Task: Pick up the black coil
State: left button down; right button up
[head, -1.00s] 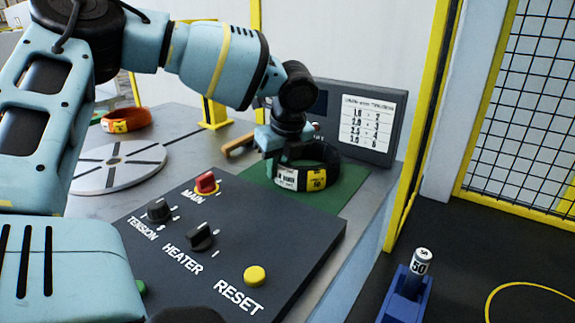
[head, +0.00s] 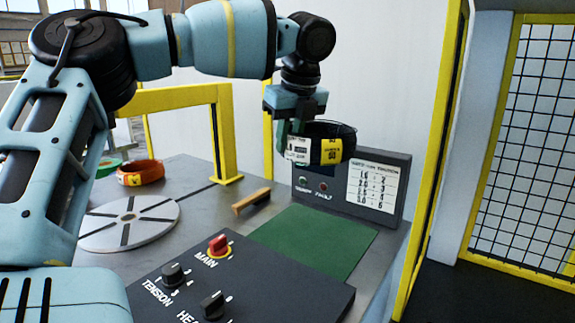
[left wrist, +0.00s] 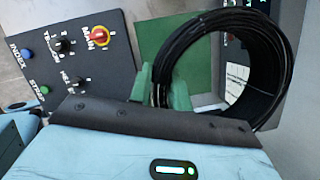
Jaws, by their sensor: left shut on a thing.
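The black coil (head: 335,131), with a white label and a yellow label, hangs in the air above the green mat (head: 322,236) in the head view. My left gripper (head: 290,140) is shut on the coil's left side, with the labelled band by its fingers. In the left wrist view the coil (left wrist: 283,70) is a large black ring reaching right from the fingers (left wrist: 160,92), one side of it between them. The mat below is bare. My right gripper is not in view.
A control panel (head: 255,277) with knobs stands in front of the mat. A display box (head: 375,203) with a chart is behind it. A round slotted turntable (head: 125,235), an orange coil (head: 148,171), a wooden-handled tool (head: 251,201) and a yellow frame (head: 227,130) are to the left.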

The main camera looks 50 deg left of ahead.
pick_arm(q)
notch_tip(320, 180, up, 7)
jog(key=shift+r+p, duration=0.15)
jog(key=shift+p, duration=0.55)
